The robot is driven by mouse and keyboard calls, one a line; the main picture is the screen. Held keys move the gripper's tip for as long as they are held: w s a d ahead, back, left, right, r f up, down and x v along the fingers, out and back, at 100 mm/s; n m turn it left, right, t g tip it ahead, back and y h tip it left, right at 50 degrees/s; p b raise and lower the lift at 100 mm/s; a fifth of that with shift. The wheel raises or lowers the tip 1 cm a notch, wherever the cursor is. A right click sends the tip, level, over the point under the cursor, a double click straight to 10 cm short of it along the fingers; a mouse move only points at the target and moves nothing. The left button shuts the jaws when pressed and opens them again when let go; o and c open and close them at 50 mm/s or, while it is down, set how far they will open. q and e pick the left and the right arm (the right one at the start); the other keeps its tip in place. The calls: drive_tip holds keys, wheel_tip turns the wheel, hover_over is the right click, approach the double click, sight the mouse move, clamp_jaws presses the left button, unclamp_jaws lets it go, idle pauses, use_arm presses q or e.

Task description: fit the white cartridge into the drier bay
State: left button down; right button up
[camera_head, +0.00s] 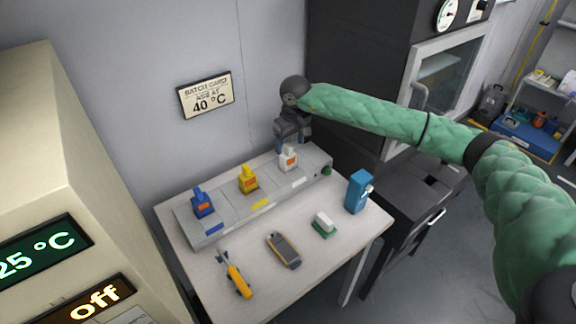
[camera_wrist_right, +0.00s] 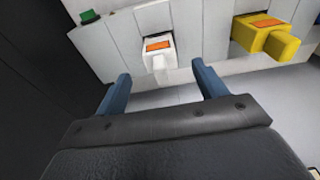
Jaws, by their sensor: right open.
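The white cartridge (camera_head: 288,160) with an orange label stands upright on the right part of a long grey rack (camera_head: 215,222) on the table. My right gripper (camera_head: 289,140) is just above and behind it. In the right wrist view the white cartridge (camera_wrist_right: 157,52) lies ahead of my open right gripper (camera_wrist_right: 160,76), between the lines of its two blue fingers, with nothing held. A yellow cartridge (camera_head: 248,180) and a blue cartridge (camera_head: 203,204) stand on the same rack to the left. I cannot tell which part is the drier bay. My left gripper is out of view.
On the table are a yellow-handled tool (camera_head: 239,282), a grey handheld device (camera_head: 284,249), a green-and-white block (camera_head: 324,224) and a blue dispenser-like object (camera_head: 357,191). A dark cabinet (camera_head: 345,60) stands behind right. A cream unit (camera_head: 60,130) reads 25 °C and off.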

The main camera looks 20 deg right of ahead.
sight(288, 146)
drive_tip(key=shift+w+a+f, duration=0.1)
drive_tip(key=shift+w+f, duration=0.05)
drive_tip(key=shift+f, duration=0.25)
drive_tip(key=f, duration=0.1)
drive_tip(key=w+f, duration=0.1)
drive_tip(key=f, duration=0.1)
drive_tip(key=shift+a+f+p, duration=0.15)
drive_tip(key=shift+p, duration=0.25)
drive_tip(key=shift+f, duration=0.45)
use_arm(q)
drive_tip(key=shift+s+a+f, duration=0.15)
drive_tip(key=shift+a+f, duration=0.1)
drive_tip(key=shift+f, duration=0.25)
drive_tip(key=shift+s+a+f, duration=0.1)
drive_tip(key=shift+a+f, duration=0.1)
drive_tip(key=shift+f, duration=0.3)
use_arm(e)
clamp_jaws()
